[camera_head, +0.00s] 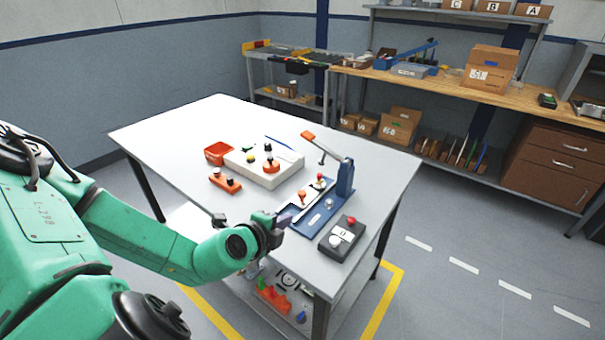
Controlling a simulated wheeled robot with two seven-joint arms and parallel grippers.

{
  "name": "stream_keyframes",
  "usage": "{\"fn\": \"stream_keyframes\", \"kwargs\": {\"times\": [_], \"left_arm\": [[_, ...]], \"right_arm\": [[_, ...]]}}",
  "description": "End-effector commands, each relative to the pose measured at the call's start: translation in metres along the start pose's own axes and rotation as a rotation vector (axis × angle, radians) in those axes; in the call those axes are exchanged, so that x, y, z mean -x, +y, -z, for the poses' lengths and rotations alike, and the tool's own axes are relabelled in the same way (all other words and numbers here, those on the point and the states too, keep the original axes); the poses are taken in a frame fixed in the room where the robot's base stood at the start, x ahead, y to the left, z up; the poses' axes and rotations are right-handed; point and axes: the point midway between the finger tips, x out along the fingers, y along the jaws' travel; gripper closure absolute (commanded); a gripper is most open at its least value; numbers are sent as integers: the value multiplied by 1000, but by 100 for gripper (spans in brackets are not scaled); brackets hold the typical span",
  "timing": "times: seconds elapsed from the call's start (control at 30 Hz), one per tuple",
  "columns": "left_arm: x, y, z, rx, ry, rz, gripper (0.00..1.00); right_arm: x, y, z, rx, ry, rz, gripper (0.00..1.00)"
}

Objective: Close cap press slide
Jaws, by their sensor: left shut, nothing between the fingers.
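The cap press stands on the white table (190,135), toward its right side. It has a blue base (318,221), a blue upright (345,178) and a raised lever with an orange handle (308,136). A pale slide (299,209) lies along the base and carries small orange and red parts. My left gripper (286,217) is shut and empty at the near left end of the slide. I cannot tell whether its fingertips touch the slide. My right gripper is out of view.
A control box (343,239) with a red button stands right of the press. The table's left part is clear.

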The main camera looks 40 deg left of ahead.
Motion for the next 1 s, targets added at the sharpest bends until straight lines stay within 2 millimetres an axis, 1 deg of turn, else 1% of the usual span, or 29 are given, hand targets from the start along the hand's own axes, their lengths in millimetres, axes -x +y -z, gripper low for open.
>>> {"fn": "stream_keyframes", "kwargs": {"times": [0.03, 0.07, 0.1, 0.17, 0.27, 0.3, 0.37, 0.47, 0.63, 0.67, 0.7, 0.83, 1.0], "left_arm": [[8, -4, -14, 16, -40, -6, 100], [10, -2, -19, 25, -54, -8, 100], [10, 0, -23, 34, -65, -9, 100], [5, 4, -24, 37, -68, -10, 100], [-11, 8, -25, 36, -67, -8, 100], [-20, 9, -24, 36, -65, -9, 100], [-29, 3, -24, 37, -62, -12, 100], [-51, 3, -26, 39, -63, -12, 100], [-88, 3, -28, 40, -64, -12, 100], [-94, 2, -29, 42, -65, -11, 100], [-100, -5, -29, 41, -64, -10, 100], [-116, -16, -31, 39, -64, -9, 100], [-124, -18, -32, 34, -64, -11, 100]], "right_arm": [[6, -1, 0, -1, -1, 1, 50], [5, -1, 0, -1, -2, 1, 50], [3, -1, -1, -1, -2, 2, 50], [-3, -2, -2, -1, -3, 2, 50], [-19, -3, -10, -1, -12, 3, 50], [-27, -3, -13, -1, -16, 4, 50], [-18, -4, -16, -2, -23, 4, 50], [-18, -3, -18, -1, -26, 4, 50], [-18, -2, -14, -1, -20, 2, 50], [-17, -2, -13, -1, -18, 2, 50], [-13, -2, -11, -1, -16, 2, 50], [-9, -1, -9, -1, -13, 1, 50], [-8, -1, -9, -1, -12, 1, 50]]}}
